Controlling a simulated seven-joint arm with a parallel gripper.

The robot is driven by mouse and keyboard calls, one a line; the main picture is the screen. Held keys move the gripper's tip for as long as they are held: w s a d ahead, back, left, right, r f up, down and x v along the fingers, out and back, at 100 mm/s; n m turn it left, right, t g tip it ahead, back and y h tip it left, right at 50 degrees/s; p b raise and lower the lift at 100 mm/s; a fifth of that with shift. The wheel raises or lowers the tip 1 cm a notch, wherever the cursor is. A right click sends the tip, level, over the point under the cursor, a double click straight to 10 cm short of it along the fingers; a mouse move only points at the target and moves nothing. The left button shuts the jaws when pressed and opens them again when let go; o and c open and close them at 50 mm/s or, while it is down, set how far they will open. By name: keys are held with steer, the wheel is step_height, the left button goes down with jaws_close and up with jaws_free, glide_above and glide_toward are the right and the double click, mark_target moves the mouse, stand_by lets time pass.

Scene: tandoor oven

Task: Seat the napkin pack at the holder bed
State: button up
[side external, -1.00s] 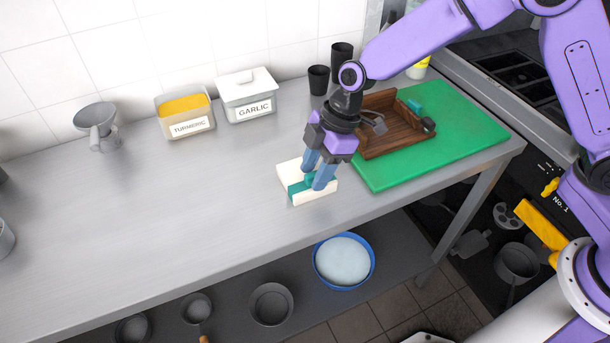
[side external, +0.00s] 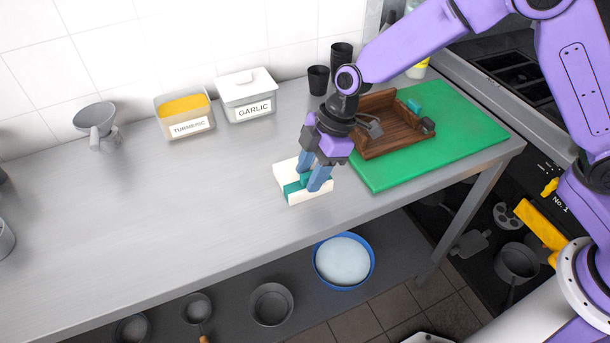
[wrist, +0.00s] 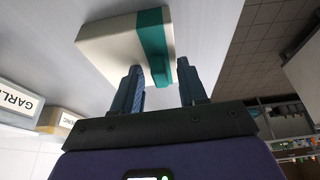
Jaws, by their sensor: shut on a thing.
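The napkin pack (side external: 287,176) is a flat white block with a teal band and a raised teal grip. It is at the counter's front edge, left of the green board; I cannot tell whether it touches the counter. In the wrist view the napkin pack (wrist: 108,45) shows beyond my fingers. My gripper (side external: 309,180) points down with its blue fingers on both sides of the teal grip, shut on it. The wooden holder (side external: 397,147) is an open tray on the board, with a grey metal piece at its left and a teal piece at its right.
The green board (side external: 465,128) lies at the counter's right end. Two black cups (side external: 318,80), a garlic tub (side external: 247,96), a turmeric tub (side external: 185,114) and a grey metal vessel (side external: 97,122) stand along the back. The counter's left and middle are clear.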

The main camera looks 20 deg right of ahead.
steer(key=shift+s+d+f, duration=0.1)
steer(key=shift+s+f, duration=0.3)
steer(key=shift+s, duration=0.05)
steer(key=shift+r, duration=0.1)
jaws_close()
steer(key=shift+w+r, duration=0.2)
steer(key=shift+r, duration=0.6)
steer(key=o, duration=0.7)
jaws_free()
